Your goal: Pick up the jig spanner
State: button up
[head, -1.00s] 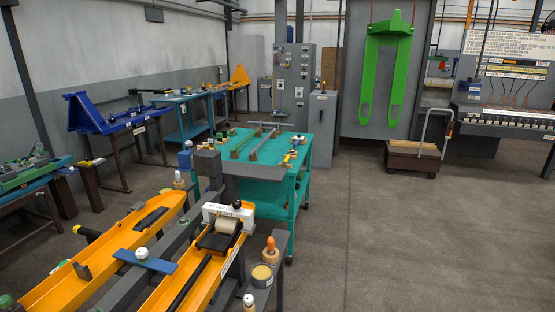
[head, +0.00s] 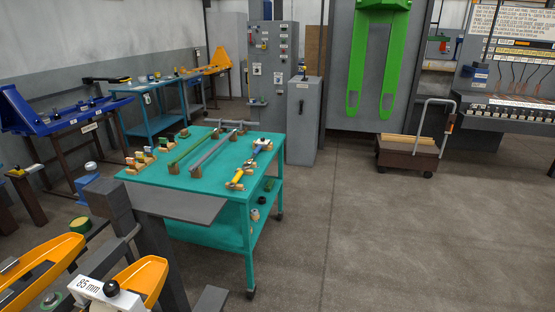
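A teal cart (head: 150,178) stands ahead of me with long tools on its top. A green bar (head: 190,152) and a grey bar (head: 214,150) lie side by side along it. A tool with yellow and blue parts (head: 243,172) lies on wooden blocks near the right edge. Small wooden-based pieces (head: 142,158) stand near the left edge. I cannot tell which of these, if any, is the jig spanner. My gripper is not in view.
Orange fork arms (head: 141,281) with a white "85 mm" block (head: 88,288) are close at the lower left. A grey plate (head: 180,206) juts out before the cart. A trolley (head: 408,153) stands at the right. The floor right of the cart is clear.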

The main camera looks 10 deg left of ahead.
aim_at(232, 185)
jog(key=i+u, duration=0.1)
jog(key=i, duration=0.5)
jog(key=i+l+u, duration=0.15)
jog(key=i, duration=0.5)
jog(key=i+l+u, duration=0.1)
jog(key=i, duration=0.5)
jog(key=i+l+u, duration=0.3)
jog(key=i+u, duration=0.15)
jog(key=i+l+u, duration=0.95)
jog(key=l, duration=0.15)
jog(key=k, duration=0.05)
